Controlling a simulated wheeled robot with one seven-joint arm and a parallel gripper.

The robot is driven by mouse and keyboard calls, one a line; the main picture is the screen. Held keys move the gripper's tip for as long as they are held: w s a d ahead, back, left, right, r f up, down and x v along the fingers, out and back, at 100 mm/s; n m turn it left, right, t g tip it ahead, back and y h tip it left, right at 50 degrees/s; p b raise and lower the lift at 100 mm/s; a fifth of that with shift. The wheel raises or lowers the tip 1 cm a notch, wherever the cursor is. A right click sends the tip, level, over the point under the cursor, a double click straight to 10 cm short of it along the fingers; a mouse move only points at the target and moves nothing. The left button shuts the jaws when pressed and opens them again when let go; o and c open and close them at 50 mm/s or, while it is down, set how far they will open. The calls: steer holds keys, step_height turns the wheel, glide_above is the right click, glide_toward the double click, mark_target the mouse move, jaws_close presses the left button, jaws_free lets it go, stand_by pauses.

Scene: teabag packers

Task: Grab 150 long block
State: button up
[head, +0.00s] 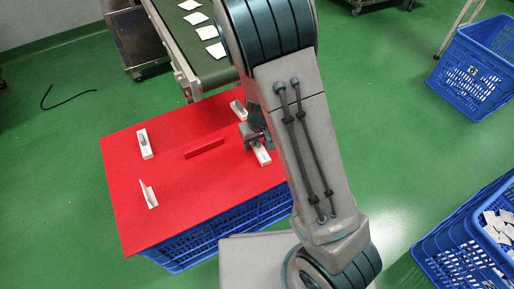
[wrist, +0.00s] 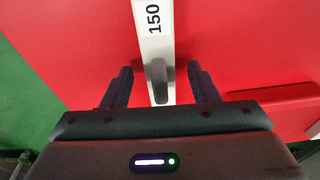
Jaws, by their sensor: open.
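The long white block marked 150 (wrist: 154,45) lies on the red tabletop, with a grey grip piece (wrist: 159,78) on it. In the head view the white block under my gripper (head: 263,157) is partly hidden by the gripper and arm. My gripper (wrist: 162,82) is open, with one finger on each side of the block at the grey piece. Gaps show between both fingers and the block in the wrist view. In the head view my gripper (head: 254,138) is low over the right side of the red top.
A raised red bar (head: 203,148) lies mid-table. Blue crates (head: 468,75) are at right. A green conveyor (head: 190,45) stands behind.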

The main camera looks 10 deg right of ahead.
steer(key=shift+f, duration=0.1)
steer(key=c, duration=1.1)
